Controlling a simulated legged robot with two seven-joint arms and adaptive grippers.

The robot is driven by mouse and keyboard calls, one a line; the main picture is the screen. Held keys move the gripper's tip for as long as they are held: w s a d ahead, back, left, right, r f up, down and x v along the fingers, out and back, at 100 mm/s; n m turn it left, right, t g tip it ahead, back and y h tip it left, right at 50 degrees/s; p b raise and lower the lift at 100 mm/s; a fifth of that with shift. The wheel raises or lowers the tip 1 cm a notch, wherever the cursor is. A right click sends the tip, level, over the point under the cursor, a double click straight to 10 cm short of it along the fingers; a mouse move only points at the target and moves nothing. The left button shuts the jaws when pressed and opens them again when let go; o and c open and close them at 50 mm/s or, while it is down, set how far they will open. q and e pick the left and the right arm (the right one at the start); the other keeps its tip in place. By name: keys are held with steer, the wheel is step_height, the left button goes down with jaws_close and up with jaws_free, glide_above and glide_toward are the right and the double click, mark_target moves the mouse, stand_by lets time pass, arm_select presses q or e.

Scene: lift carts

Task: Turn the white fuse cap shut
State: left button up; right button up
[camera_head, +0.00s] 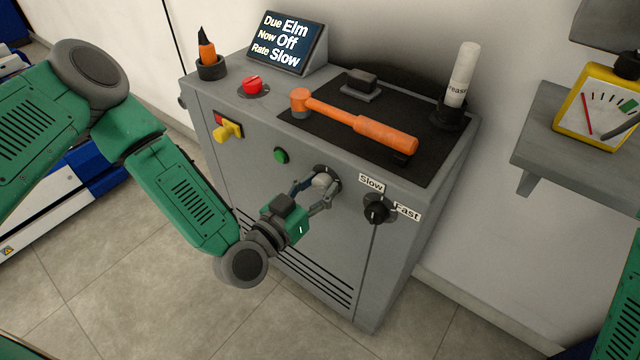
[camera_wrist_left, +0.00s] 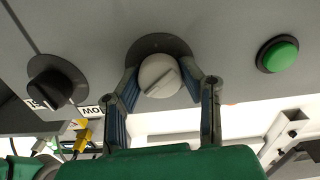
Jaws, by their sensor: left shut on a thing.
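The white fuse cap (camera_head: 322,181) sits in a dark round socket on the front of the grey cabinet (camera_head: 250,160). In the left wrist view the cap (camera_wrist_left: 159,75) shows a raised grip bar that lies at a slant. My left gripper (camera_head: 316,188) is shut on the cap, with one finger on each side of it. In the left wrist view its blue-padded fingers (camera_wrist_left: 163,90) flank the cap's lower half. My right gripper is out of view.
A black Slow/Fast knob (camera_head: 376,208) is right of the cap; a green button (camera_head: 281,155) and yellow switch (camera_head: 230,131) are left. An orange hammer (camera_head: 355,122) and grease tube (camera_head: 463,75) are on top. A wall shelf (camera_head: 540,150) juts out at right.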

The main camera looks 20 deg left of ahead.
arm_select(q)
steer(key=n, duration=0.5)
steer(key=shift+f+p, duration=0.15)
steer(key=shift+p, duration=0.15)
steer(key=n, duration=0.5)
steer(key=shift+a, duration=0.1)
steer(key=shift+s+f+n, duration=0.1)
steer(key=shift+n, duration=0.2)
steer(key=o, duration=1.1)
steer(key=shift+o, duration=0.2)
steer(key=shift+a, duration=0.1)
steer(key=v, duration=1.2)
